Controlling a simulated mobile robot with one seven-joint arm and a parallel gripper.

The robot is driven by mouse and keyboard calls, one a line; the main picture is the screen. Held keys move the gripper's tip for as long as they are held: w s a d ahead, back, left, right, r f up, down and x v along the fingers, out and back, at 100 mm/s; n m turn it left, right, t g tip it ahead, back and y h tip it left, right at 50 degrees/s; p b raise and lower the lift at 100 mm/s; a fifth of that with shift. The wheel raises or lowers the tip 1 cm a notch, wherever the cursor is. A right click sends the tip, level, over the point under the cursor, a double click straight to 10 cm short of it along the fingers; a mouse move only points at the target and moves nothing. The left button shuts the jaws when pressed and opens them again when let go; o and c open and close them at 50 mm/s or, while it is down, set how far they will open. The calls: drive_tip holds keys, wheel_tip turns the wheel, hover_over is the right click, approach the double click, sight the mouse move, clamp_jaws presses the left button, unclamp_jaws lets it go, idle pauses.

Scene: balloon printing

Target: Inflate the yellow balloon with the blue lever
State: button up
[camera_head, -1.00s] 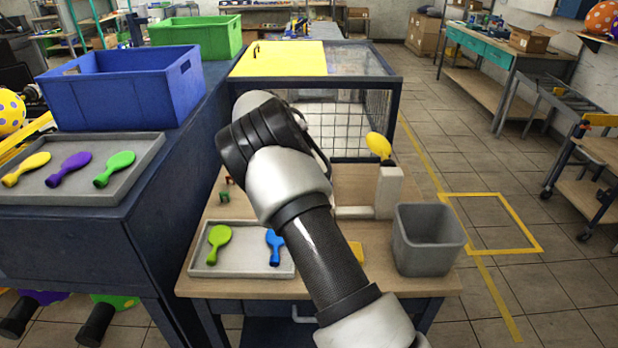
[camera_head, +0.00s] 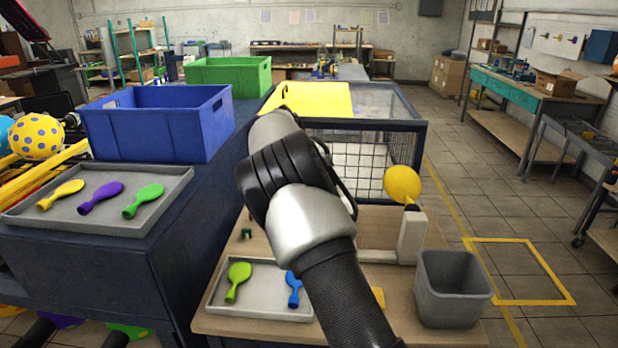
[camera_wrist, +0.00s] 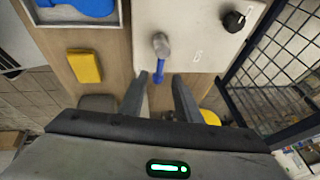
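The yellow balloon (camera_head: 402,184) sits upright on top of a pale grey post of the inflating station (camera_head: 411,236). It is rounded and partly inflated. A bit of yellow, probably this balloon, shows beside a finger in the wrist view (camera_wrist: 210,117). The blue lever (camera_wrist: 158,73) sticks out from a grey round mount on the white machine panel. My gripper (camera_wrist: 159,84) is open, with its two fingers on either side of the lever's end and gaps on both sides. In the head view my arm hides the gripper and the lever.
A grey bin (camera_head: 454,290) stands right of the station. A small tray (camera_head: 262,308) holds a green and a blue balloon. A black knob (camera_wrist: 234,21) is on the panel, and a yellow block (camera_wrist: 85,66) lies nearby. A wire-mesh cage (camera_head: 418,160) stands behind.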

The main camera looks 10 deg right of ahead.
drive_tip(key=v, duration=0.9)
drive_tip(key=shift+a+r+p, duration=0.15)
drive_tip(key=shift+r+p, duration=0.05)
drive_tip(key=shift+p, duration=0.25)
idle(6.7)
